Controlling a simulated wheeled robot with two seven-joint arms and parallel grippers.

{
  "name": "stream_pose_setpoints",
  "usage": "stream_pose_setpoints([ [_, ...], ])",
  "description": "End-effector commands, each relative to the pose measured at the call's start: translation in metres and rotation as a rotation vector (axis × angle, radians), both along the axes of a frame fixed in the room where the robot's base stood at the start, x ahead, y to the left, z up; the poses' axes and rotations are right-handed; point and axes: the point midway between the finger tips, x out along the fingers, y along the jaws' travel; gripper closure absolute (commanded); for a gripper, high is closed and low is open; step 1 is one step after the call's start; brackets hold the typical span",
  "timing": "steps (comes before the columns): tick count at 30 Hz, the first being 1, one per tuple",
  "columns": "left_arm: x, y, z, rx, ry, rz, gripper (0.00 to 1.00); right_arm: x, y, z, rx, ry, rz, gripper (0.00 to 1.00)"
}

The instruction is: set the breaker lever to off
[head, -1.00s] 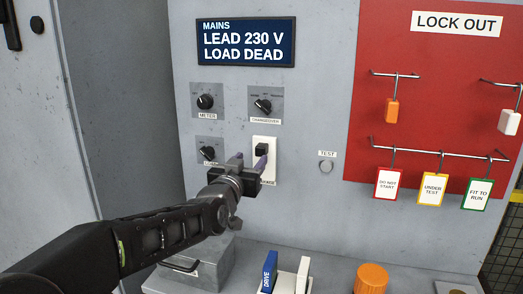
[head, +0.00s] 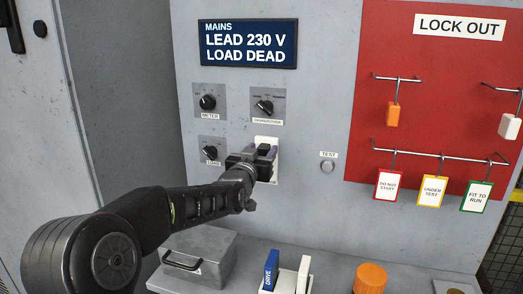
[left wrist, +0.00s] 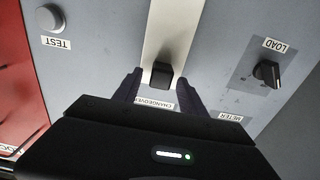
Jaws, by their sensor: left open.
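The breaker lever (head: 264,148) is a short black handle on a white upright plate (head: 266,139), in the middle of the grey panel. My left gripper (head: 261,156) is open in front of the plate, with its dark fingers around the lever. In the left wrist view, which is upside down, the lever (left wrist: 161,74) stands between the two open fingertips (left wrist: 160,84), with a small gap at each side. The gripper hides the lower part of the plate in the head view. My right gripper is not in view.
The LOAD knob (head: 210,153) sits just left of my gripper, with METER (head: 207,102) and CHANGEOVER (head: 265,106) knobs above. A TEST button (head: 327,166) is to the right. A display (head: 247,43) reads LOAD DEAD. A grey box (head: 202,252) stands on the ledge below.

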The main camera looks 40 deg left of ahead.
Motion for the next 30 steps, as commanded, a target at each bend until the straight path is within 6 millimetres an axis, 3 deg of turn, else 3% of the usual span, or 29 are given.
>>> stream_pose_setpoints([
  [2,-0.0002,-0.0001,-0.0001,0.0,0.0,0.0,0.52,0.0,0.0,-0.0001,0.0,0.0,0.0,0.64],
  [20,-0.0004,-0.0001,-0.0001,0.0,0.0,0.0,1.0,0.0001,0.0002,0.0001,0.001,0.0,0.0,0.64],
  [30,-0.0003,-0.0002,0.0,0.0,0.0,0.0,1.0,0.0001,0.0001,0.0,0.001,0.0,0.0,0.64],
])
